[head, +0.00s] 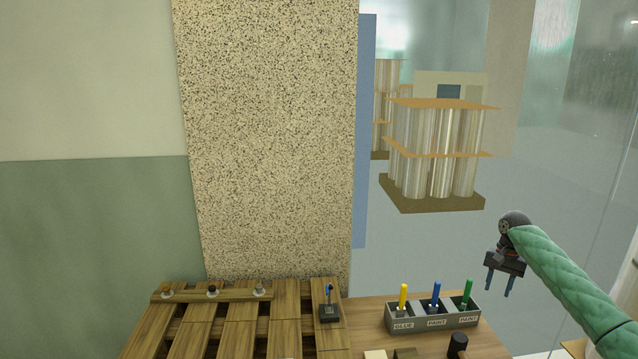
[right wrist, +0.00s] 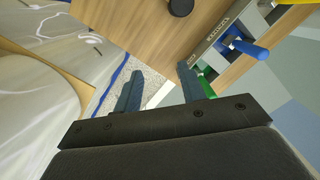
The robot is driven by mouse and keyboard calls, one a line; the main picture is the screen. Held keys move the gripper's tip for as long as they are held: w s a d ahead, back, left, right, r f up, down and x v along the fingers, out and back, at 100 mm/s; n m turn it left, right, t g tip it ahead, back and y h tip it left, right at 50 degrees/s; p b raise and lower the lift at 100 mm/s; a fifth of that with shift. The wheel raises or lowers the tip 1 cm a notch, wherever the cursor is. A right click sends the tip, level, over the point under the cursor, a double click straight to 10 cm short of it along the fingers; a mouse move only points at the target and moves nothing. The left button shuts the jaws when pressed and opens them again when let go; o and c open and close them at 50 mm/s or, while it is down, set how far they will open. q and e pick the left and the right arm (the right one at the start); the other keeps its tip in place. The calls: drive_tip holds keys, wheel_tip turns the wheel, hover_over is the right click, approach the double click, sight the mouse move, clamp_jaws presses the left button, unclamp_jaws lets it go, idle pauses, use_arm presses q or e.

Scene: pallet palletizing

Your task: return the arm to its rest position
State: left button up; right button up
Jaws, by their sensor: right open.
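My right arm, in a green sleeve, comes in from the right edge of the head view. Its gripper (head: 501,284) hangs with the fingers pointing down, to the right of the grey three-part holder (head: 432,317). The two blue fingers are apart with nothing between them. In the right wrist view the gripper (right wrist: 159,88) also shows open and empty, with the wooden table (right wrist: 150,40) beyond the fingers. My left gripper is not in view.
The holder carries yellow, blue and green tools and labels reading GLUE and PAINT. A wooden pallet (head: 235,333) lies at the lower left, with a small black device (head: 329,313) on it. A black cylinder (head: 457,343) stands on the table. Wrapped drums (head: 437,150) stand far back.

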drive_tip(key=w+a+r+n+t+h, duration=0.3)
drive_tip(key=w+a+r+n+t, duration=0.35)
drive_tip(key=a+r+n, duration=0.35)
drive_tip(key=s+a+f+n+t, duration=0.1)
drive_tip(key=s+a+f, duration=0.2)
drive_tip(key=s+a, duration=0.3)
drive_tip(key=s+a+f+n+t, duration=0.1)
drive_tip(key=s+a+f+t, duration=0.15)
drive_tip(key=a, duration=0.55)
drive_tip(key=s+a+f+m+g+y, duration=0.1)
drive_tip(key=s+a+f, duration=0.3)
drive_tip(key=s+f, duration=0.8)
drive_tip(key=s+a+f+m+g+y, duration=0.1)
drive_tip(key=s+a+f+g, duration=0.3)
drive_tip(key=s+f, duration=0.8)
drive_tip(key=s+a+f+g+y, duration=0.1)
drive_tip(key=s+a+f, duration=0.4)
drive_tip(key=s+f, duration=0.7)
drive_tip(key=s+g, duration=0.1)
drive_tip(key=s, duration=1.5)
drive_tip(key=shift+s+a+f+m+g, duration=0.15)
drive_tip(key=shift+a+f+m+g, duration=0.1)
drive_tip(key=shift+a+m+g, duration=0.15)
